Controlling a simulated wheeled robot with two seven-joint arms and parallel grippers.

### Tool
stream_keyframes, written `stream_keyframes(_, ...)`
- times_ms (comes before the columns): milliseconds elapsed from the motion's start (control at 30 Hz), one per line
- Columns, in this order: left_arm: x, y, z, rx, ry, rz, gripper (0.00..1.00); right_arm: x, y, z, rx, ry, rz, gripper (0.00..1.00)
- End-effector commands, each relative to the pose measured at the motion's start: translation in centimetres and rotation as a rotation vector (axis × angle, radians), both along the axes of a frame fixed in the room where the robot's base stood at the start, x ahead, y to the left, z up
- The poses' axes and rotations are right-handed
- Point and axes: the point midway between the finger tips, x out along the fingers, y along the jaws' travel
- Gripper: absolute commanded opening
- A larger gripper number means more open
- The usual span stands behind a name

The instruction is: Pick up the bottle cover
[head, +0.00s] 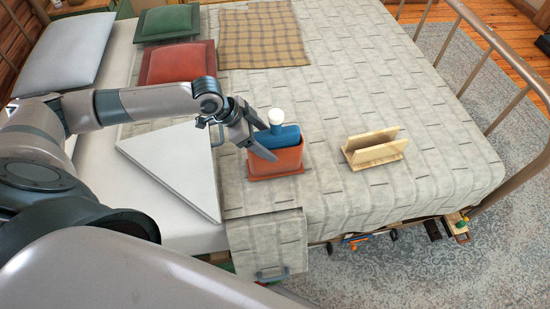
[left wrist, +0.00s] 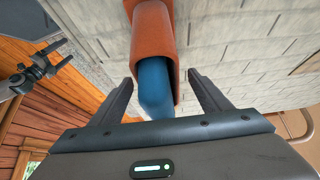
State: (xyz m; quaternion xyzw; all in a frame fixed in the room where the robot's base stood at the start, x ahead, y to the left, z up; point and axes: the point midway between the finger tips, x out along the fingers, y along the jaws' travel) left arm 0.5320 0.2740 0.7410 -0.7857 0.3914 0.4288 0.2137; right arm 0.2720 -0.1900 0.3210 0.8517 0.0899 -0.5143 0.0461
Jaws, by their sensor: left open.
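A blue bottle-shaped thing with a white top (head: 276,117), which I take to be the covered bottle, stands in a terracotta box (head: 275,166) on the bed. Its blue body (head: 284,134) shows above the rim; the lower part is hidden in the box. My left gripper (head: 262,141) is open at the box, its fingers beside the blue body. In the left wrist view the blue body (left wrist: 155,88) lies between the parted fingers, with no clear contact, and the box (left wrist: 152,38) is just beyond. Another gripper (left wrist: 62,53), apparently my right, shows there with fingers apart, empty.
A pale wooden holder (head: 374,150) stands to the right of the box on the quilt (head: 330,90). A white triangular panel (head: 178,165) lies to the left. Cushions (head: 177,62) and a checked cloth (head: 262,35) lie farther back. A metal bed rail (head: 510,105) runs along the right.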

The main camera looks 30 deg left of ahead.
Motion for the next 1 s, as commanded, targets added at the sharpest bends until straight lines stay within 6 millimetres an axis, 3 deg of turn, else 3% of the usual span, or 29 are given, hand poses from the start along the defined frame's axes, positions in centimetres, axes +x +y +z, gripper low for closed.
stream_keyframes(300,0.8,-1.4,-2.5,0.001,0.001,0.000,0.71,1.3,0.5,0.4,0.007,-0.044,0.011,0.82)
stream_keyframes(767,0.8,-1.4,-2.6,0.001,0.001,0.000,0.71,1.1,0.3,0.3,0.007,-0.039,0.006,0.82)
stream_keyframes(1000,0.8,-1.4,-2.6,0.001,0.001,0.000,0.13,1.1,0.3,0.4,0.008,-0.040,0.005,0.82)
